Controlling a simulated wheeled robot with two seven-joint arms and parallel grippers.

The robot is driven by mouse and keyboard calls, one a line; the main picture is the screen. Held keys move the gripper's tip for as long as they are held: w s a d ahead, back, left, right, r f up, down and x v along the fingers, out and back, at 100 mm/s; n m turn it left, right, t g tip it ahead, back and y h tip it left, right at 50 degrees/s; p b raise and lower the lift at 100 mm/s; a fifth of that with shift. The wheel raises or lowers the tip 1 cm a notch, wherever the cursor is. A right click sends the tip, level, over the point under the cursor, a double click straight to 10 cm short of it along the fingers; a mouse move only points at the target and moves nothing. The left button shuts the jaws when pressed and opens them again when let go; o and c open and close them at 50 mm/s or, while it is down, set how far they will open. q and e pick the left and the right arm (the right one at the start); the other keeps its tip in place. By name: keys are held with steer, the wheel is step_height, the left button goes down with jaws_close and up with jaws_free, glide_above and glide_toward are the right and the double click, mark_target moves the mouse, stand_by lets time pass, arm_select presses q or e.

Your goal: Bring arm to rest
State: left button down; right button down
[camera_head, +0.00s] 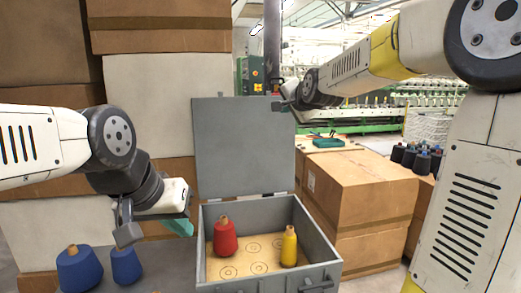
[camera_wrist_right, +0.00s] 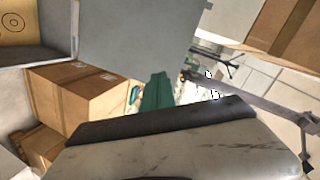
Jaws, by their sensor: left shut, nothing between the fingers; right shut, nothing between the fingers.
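My left arm comes in from the left, bent at its dark wrist joint. Its gripper (camera_head: 178,227) has green fingers, shut and empty, just left of the open grey box (camera_head: 324,248). My right arm reaches across from the upper right, high over the scene. Its wrist end is near the top right of the box's raised lid (camera_head: 243,145), and its fingers are hard to make out there. In the right wrist view the right gripper's green fingers (camera_wrist_right: 157,92) are together with nothing between them. The lid (camera_wrist_right: 135,38) is behind them.
A red spool (camera_head: 225,238) and a yellow spool (camera_head: 289,247) stand in the box on a board with printed circles. Blue spools (camera_head: 78,270) stand left of it. Cardboard boxes (camera_head: 358,195) are at the right, with dark spools (camera_head: 421,162) behind. Stacked boxes (camera_head: 160,25) rise behind the left arm.

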steer(key=s+d+f+n+g, duration=0.2)
steer(key=s+f, duration=0.3)
steer(key=s, duration=0.6)
steer(key=s+d+f+n+g, duration=0.2)
steer(key=s+f, duration=0.4)
steer(key=s, duration=0.6)
steer(key=s+d+f+n+g+h, duration=0.1)
steer(key=s+f+n+g, duration=0.3)
steer(key=s, duration=0.7)
step_height(320, 180, down, 2)
steer(key=shift+s+d+f+n, duration=0.1)
steer(key=shift+s+d+n, duration=0.3)
steer(key=shift+n, duration=0.7)
